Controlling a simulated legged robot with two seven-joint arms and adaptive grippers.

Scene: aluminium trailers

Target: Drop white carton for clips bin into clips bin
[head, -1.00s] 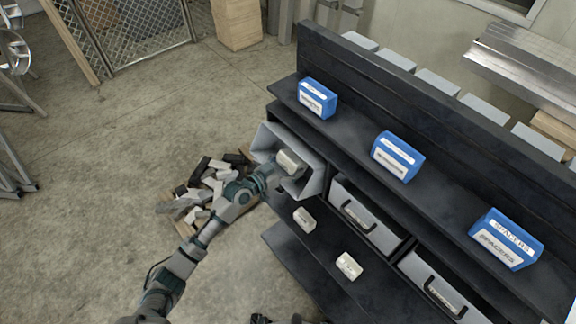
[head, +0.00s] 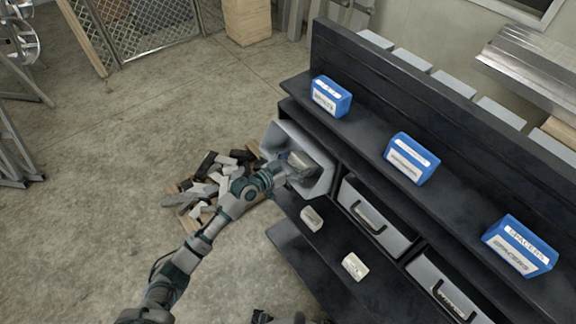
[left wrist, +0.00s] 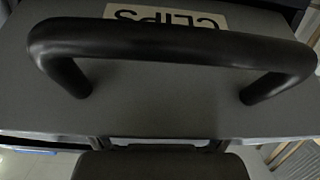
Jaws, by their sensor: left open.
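The clips bin (head: 283,139) is a grey drawer pulled out at the left end of the black rack, its open top facing up. The left wrist view shows its grey front (left wrist: 165,108) close up, with a black handle and an upside-down CLIPS label. My left gripper (head: 286,172) is open at the bin's near edge. A pale, blocky shape (head: 302,164) lies just past it, inside the bin's outline. It looks like the white carton, but its contact with the bin floor or fingers is unclear. My right gripper is out of view.
Two other white cartons (head: 311,218) (head: 354,266) sit on the lower shelf. Closed grey drawers (head: 374,218) are right of the bin. Blue boxes (head: 331,96) stand on the shelf above. A pallet of scrap pieces (head: 212,182) lies on the floor left of the rack.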

